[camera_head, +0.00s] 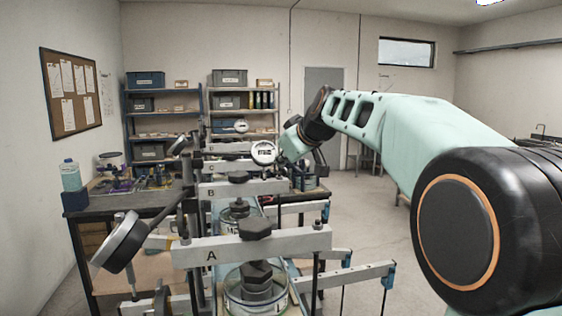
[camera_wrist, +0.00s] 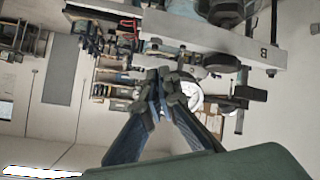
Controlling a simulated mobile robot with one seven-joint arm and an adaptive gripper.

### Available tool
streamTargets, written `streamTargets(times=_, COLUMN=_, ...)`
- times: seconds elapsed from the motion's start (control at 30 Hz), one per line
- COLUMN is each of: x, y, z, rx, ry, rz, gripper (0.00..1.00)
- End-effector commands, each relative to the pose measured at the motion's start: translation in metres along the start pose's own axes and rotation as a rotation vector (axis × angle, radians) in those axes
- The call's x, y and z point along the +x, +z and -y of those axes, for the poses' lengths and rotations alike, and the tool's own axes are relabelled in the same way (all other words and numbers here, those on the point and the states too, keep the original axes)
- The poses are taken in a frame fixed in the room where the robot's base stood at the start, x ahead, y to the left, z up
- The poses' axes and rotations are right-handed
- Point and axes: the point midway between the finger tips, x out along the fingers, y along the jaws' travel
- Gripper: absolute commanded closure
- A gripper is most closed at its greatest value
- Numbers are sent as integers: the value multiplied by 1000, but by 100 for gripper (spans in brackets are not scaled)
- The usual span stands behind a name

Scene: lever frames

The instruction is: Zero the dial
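A round white dial (camera_head: 263,152) with dark markings faces me near the middle of the head view, beside the rear lever frames; its reading is too small to tell. My gripper (camera_head: 286,152) is just right of this dial, partly hidden by my wrist. In the wrist view my gripper (camera_wrist: 166,88) has its two fingers drawn together at the tips, with nothing clearly between them. A white dial face (camera_wrist: 193,98) shows behind the right finger, partly covered. A larger dial (camera_head: 122,243) at the front left, by lever frame A (camera_head: 250,245), is tilted and seen nearly edge-on.
Lever frame B (camera_head: 240,188) stands behind A, with another crossbar behind it. Frame B's beam (camera_wrist: 215,38) crosses the top of the wrist view. Open floor (camera_head: 370,225) lies at right.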

Motion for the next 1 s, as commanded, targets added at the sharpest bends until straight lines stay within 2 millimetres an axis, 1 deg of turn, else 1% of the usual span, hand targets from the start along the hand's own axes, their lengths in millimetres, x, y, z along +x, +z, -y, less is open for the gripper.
streamTargets(times=0.03, x=-1, y=-3, z=-3, rx=0, ry=4, rz=-5, gripper=100)
streamTargets(times=0.23, x=-1, y=-5, z=-6, rx=0, ry=4, rz=-6, gripper=100)
streamTargets(times=0.73, x=-2, y=-8, z=-8, rx=0, ry=7, rz=-12, gripper=100)
streamTargets(times=1.0, x=-3, y=-1, z=-10, rx=1, ry=8, rz=-12, gripper=100)
